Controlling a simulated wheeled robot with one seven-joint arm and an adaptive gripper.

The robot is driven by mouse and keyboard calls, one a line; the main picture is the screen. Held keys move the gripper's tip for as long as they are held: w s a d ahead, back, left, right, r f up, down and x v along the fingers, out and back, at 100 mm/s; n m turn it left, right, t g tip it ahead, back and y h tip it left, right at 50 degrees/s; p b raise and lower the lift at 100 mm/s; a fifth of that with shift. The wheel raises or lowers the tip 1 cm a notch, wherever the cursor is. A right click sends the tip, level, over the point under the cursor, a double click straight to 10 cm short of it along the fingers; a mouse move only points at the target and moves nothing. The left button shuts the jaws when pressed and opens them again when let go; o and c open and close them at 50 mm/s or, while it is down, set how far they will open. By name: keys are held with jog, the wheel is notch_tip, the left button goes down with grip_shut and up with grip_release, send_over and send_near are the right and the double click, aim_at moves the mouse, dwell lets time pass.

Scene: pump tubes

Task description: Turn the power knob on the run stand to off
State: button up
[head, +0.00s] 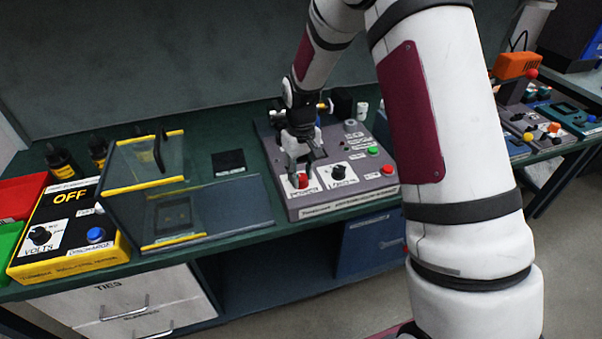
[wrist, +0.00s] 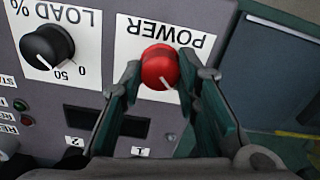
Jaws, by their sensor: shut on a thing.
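The run stand (head: 350,190) is a grey panel box on the green bench, with its front edge near the bench's front. Its red power knob (wrist: 160,68) sits on a white label reading POWER, upside down in the wrist view. In the head view the red knob (head: 301,181) shows just below my fingers. My gripper (wrist: 158,75) is shut on the red power knob, one finger on each side of it. In the head view my gripper (head: 302,170) points down onto the panel.
The black LOAD % knob (wrist: 47,46) is beside the power knob, with its own white label. Green and red buttons (head: 387,169) are on the panel's right. A clear cover with yellow edges (head: 150,190) and a yellow OFF box (head: 70,235) stand to the left.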

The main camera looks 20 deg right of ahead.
aim_at(301, 176)
dwell(0.4)
jog(key=o, duration=1.2)
notch_tip(301, 176, up, 12)
